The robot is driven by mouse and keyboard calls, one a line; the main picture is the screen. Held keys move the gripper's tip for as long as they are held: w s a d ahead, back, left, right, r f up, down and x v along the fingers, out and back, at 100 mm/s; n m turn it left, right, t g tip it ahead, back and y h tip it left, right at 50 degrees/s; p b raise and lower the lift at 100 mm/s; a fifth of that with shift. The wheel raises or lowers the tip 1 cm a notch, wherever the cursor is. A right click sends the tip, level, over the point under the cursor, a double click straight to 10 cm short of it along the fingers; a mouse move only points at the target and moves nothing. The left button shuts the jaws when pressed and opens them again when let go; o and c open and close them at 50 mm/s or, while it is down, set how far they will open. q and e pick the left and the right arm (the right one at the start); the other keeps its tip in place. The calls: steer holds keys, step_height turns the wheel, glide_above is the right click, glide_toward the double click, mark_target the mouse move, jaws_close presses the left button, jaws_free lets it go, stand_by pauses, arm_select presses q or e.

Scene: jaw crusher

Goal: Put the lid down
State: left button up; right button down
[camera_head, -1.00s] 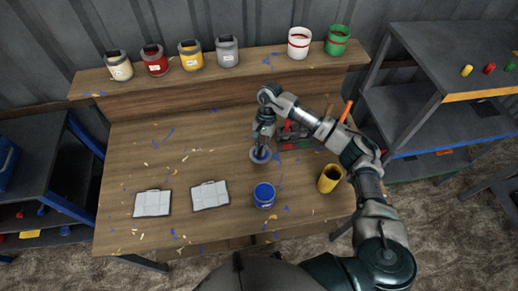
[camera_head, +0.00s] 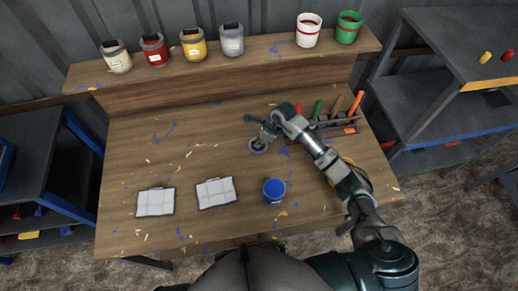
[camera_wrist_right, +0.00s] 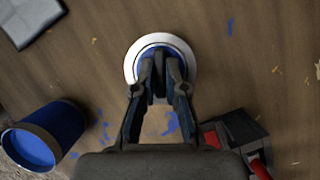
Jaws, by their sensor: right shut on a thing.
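The lid (camera_head: 257,146) is a round light-rimmed disc with a blue centre, at the middle of the workbench in the head view. It also shows in the right wrist view (camera_wrist_right: 131,66), under the fingertips. My right gripper (camera_head: 265,137) is shut on the lid from above; in the wrist view its fingers (camera_wrist_right: 161,75) meet at the lid's centre. I cannot tell whether the lid touches the bench. A blue can (camera_head: 274,191) stands on the bench nearer the front, and also shows in the wrist view (camera_wrist_right: 42,138). My left gripper is not in view.
Two light flat panels (camera_head: 216,193) lie at the front left of the bench (camera_head: 130,220). A tool rack (camera_head: 335,123) stands at the right, near my arm. A yellow container (camera_head: 340,164) is partly hidden behind my arm. Several paint cans line the back shelf (camera_head: 200,73).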

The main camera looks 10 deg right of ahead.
mark_target(261, 148)
steer(key=shift+d+f, duration=0.35)
steer(key=shift+f, duration=0.55)
steer(key=f, duration=0.3)
steer(key=shift+d+f, duration=0.2)
steer(key=shift+d, duration=0.1)
steer(key=shift+f, duration=0.1)
steer(key=shift+a, duration=0.1)
steer(key=c, duration=1.2)
jaws_free()
steer(key=shift+a, duration=0.35)
steer(key=shift+d+r, duration=0.25)
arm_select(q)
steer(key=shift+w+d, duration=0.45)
arm_select(e)
steer(key=v, duration=1.1)
steer(key=shift+d+r, duration=0.25)
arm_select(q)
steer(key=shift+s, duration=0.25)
arm_select(e)
steer(key=shift+s, duration=0.1)
